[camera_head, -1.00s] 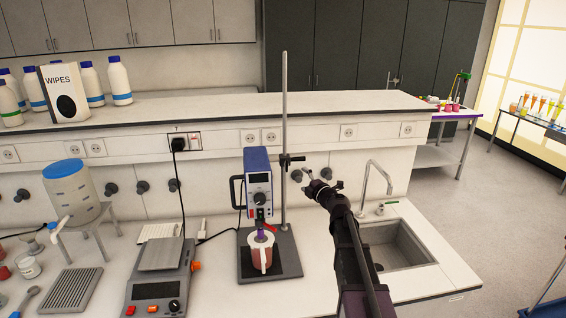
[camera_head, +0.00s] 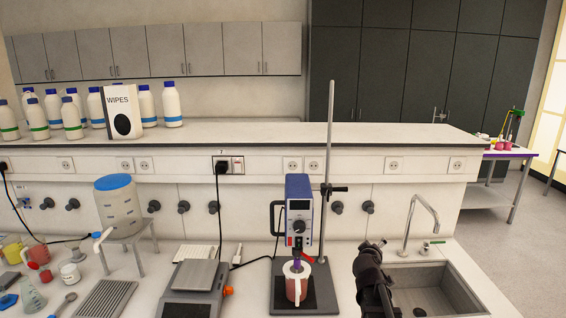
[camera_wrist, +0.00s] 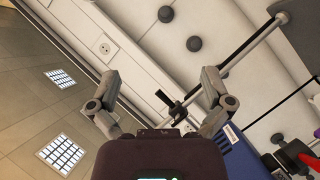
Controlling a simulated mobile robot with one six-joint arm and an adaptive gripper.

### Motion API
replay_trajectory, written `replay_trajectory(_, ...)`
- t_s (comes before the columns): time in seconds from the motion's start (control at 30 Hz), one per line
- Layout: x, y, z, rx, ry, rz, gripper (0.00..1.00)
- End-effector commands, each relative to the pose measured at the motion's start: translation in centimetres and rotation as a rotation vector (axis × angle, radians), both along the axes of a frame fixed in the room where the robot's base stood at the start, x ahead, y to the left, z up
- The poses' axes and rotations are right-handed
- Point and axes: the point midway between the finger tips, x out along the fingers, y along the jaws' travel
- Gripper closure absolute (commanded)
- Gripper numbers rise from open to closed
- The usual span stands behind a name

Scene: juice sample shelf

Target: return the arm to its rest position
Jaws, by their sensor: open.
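My gripper (camera_wrist: 158,112) shows in the wrist view with its two fingers spread wide apart and nothing between them. In the head view my dark arm (camera_head: 372,285) rises from the bottom edge, in front of the left side of the sink. Its fingertips are too small and dark to make out there. It stands to the right of the blue stirrer (camera_head: 298,205) and its pole, apart from them in the picture. The wrist view is tilted, with the wall, the pole (camera_wrist: 245,48) and part of the blue stirrer (camera_wrist: 232,150) beyond the fingers.
A balance (camera_head: 190,305), a stool-mounted tank (camera_head: 120,205) and small glassware stand to the left. White bottles (camera_head: 172,105) and a wipes box (camera_head: 118,112) stand on the upper ledge.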

Motion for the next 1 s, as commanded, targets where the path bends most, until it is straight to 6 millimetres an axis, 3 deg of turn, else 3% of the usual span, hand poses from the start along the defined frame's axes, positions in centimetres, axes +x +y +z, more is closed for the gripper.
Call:
replay_trajectory(0.27, -6.8, 1.6, -6.8, 0.27, 0.247, -0.189, 0.0)
replay_trajectory(0.6, -16.5, 7.0, -13.5, 0.573, 0.631, -0.33, 0.0)
replay_trajectory(0.8, -21.8, 10.7, -15.4, 0.702, 0.855, -0.361, 0.0)
replay_trajectory(1.0, -24.6, 12.6, -15.8, 0.762, 0.978, -0.367, 0.0)
